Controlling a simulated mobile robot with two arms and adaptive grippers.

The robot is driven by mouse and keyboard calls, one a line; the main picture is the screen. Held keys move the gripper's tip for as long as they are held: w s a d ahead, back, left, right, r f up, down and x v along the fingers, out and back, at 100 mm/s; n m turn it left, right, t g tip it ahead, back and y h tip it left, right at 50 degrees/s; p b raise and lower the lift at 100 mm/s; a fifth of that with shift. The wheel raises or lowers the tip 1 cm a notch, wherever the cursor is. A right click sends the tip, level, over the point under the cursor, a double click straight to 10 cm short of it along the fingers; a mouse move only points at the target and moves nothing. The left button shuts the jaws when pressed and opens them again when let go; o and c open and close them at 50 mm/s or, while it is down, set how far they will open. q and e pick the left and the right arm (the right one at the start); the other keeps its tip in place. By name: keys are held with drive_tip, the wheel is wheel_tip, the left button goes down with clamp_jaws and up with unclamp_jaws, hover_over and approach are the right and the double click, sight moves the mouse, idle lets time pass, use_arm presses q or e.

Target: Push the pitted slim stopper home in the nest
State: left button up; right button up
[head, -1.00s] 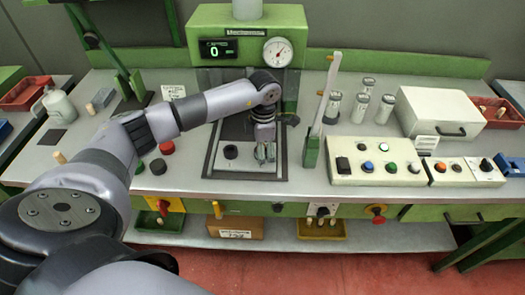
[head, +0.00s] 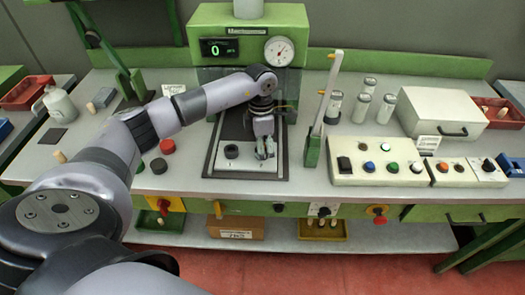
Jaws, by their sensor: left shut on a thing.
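My left gripper (head: 265,154) is over the front part of the light plate (head: 248,166) in the dark-framed bay under the gauge machine. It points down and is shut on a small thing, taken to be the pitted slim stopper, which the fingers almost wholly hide. Its pits cannot be made out. The nest is not clearly visible under the fingers, so I cannot tell whether the stopper touches it or how deep it sits. A black ring-shaped piece (head: 231,151) stands on the plate left of the gripper. My right gripper is not in view.
The green machine (head: 232,18) with display and dial (head: 279,51) stands behind the bay. A green-based upright post (head: 312,150) is close to the right, beside a button panel (head: 375,163). Red and black knobs (head: 167,146) and loose corks (head: 59,157) lie left.

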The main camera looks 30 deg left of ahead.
use_arm(q)
drive_tip(key=shift+s+a+f, duration=0.1)
drive_tip(key=shift+s+f, duration=0.05)
drive_tip(key=shift+f, duration=0.1)
drive_tip(key=o, duration=1.4)
drive_tip(key=shift+r, duration=0.15)
drive_tip(key=shift+w+r, duration=0.2)
drive_tip(key=shift+r, duration=0.05)
drive_tip(key=r, duration=0.7)
drive_tip(key=w+a+r, duration=0.1)
drive_tip(key=r, duration=0.3)
drive_tip(key=shift+w+r, duration=0.1)
drive_tip(key=shift+r, duration=0.1)
